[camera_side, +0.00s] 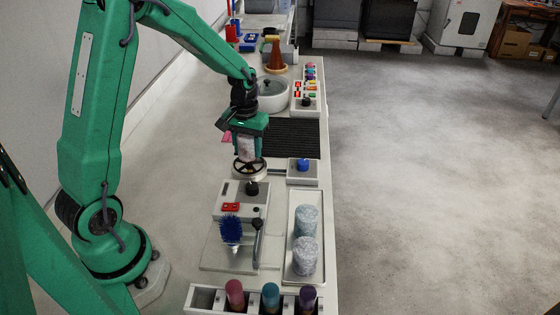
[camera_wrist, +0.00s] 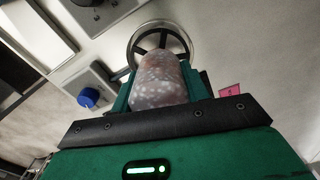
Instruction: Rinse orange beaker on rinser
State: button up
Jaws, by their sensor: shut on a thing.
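My gripper (camera_side: 250,139) is shut on a speckled, pinkish-grey beaker (camera_side: 247,148); an orange colour is hard to make out on it. In the wrist view the beaker (camera_wrist: 158,80) sits between my green jaws (camera_wrist: 160,85). The rinser, a round metal ring with dark spokes (camera_side: 250,169), is right below the beaker. It also shows behind the beaker in the wrist view (camera_wrist: 183,42). I cannot tell whether beaker and rinser touch.
A tray (camera_side: 293,273) holds two grey speckled beakers (camera_side: 306,222). A blue brush (camera_side: 231,231) stands on a plate at the front. A blue-knob box (camera_side: 302,166) and a black ribbed mat (camera_side: 296,138) are right of the rinser. A lidded pot (camera_side: 270,96) stands farther back.

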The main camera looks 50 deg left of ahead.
jog(key=shift+f, duration=0.2)
jog(key=shift+f, duration=0.8)
jog(key=shift+f, duration=0.85)
dwell(2.4)
jog(key=shift+r, duration=0.1)
dwell(1.3)
jog(key=shift+r, duration=1.85)
